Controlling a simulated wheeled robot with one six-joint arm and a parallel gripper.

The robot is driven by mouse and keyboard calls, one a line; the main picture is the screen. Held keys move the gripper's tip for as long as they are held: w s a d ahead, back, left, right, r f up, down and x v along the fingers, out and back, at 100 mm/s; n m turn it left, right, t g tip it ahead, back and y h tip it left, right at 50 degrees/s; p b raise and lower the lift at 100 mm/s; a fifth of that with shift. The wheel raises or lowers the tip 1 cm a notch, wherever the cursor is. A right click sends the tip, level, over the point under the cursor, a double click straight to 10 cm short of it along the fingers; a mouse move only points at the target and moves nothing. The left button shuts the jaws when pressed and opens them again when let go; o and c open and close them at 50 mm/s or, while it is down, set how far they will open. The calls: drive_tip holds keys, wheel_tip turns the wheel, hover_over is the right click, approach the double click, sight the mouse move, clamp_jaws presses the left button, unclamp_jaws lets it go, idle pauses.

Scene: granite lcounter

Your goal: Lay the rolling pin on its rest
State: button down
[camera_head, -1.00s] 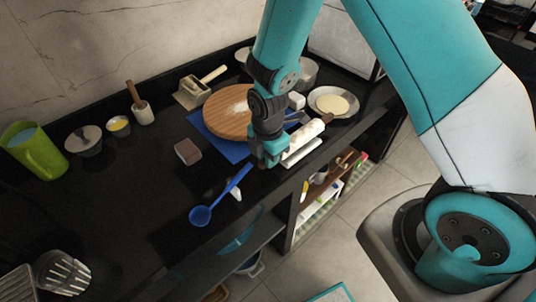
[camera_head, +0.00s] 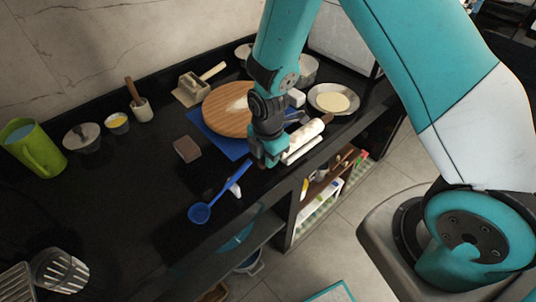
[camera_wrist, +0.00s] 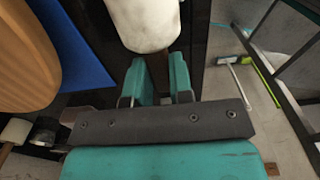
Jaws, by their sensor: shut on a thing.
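The rolling pin (camera_head: 309,134) has a pale, flour-dusted barrel and a brown handle at its far end. In the wrist view its white barrel (camera_wrist: 148,24) stands just beyond my fingers, with the near handle (camera_wrist: 158,75) between them. My gripper (camera_head: 268,162) is shut on that handle, near the counter's front edge; its fingers also show in the wrist view (camera_wrist: 158,78). A white bar-like piece (camera_head: 302,152), which looks like the rest, lies beside the pin on the front-edge side. I cannot tell whether the pin touches it.
A round wooden board (camera_head: 222,115) on a blue mat (camera_head: 233,150) lies behind my gripper. A blue ladle (camera_head: 200,213) and a brown block (camera_head: 187,149) lie to the left. A plate (camera_head: 350,108) stands to the right. Open shelves (camera_head: 318,205) sit below the counter.

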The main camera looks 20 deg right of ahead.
drive_tip(key=shift+f, duration=0.35)
idle(0.7)
drive_tip(key=c, duration=0.9)
unclamp_jaws()
drive_tip(key=shift+c, duration=0.2)
wheel_tip(320, 180, up, 17)
drive_tip(key=b, duration=0.2)
drive_tip(key=s+a+r+m+y, duration=0.2)
drive_tip(key=s+r+m, duration=0.3)
drive_tip(key=s+m, duration=0.2)
drive_tip(key=s+a+r+m+y, duration=0.2)
drive_tip(key=s+r+m, duration=0.2)
drive_tip(key=s+m, duration=0.3)
drive_tip(key=s, duration=0.4)
drive_tip(key=shift+s+a+r+m, duration=0.3)
drive_tip(key=shift+r, duration=0.05)
